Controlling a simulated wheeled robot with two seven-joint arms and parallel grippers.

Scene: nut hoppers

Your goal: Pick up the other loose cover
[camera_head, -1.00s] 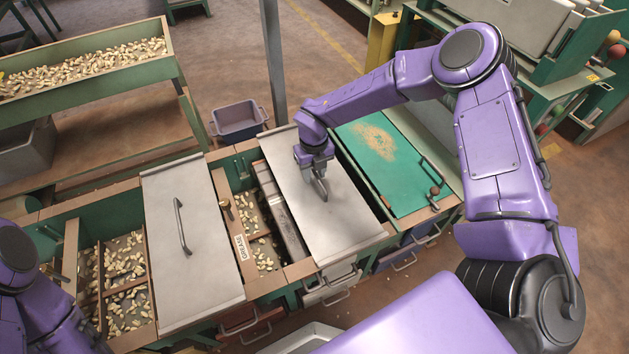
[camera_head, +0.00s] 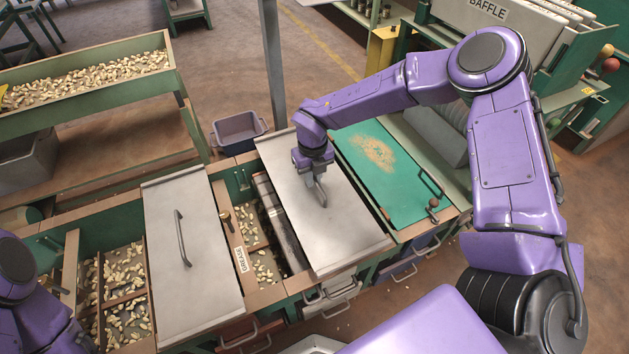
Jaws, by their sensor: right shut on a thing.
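Two loose grey metal covers lie on the hopper row. The right cover (camera_head: 338,229) has my right gripper (camera_head: 319,194) on it, shut on its handle; the gripper hides part of that handle. The cover lies at a slant, and an open gap with a roller-like part shows along its left side. I cannot tell whether it is raised off the frame. The left cover (camera_head: 190,262) lies over another hopper, its bar handle (camera_head: 182,238) free. My left arm shows at the lower left edge, but its gripper is out of view.
A green cover (camera_head: 390,180) with a dusty patch lies right of the held cover. Open hoppers with nuts (camera_head: 122,275) show at left and between the grey covers. A grey bin (camera_head: 238,131) and a post (camera_head: 273,65) stand behind.

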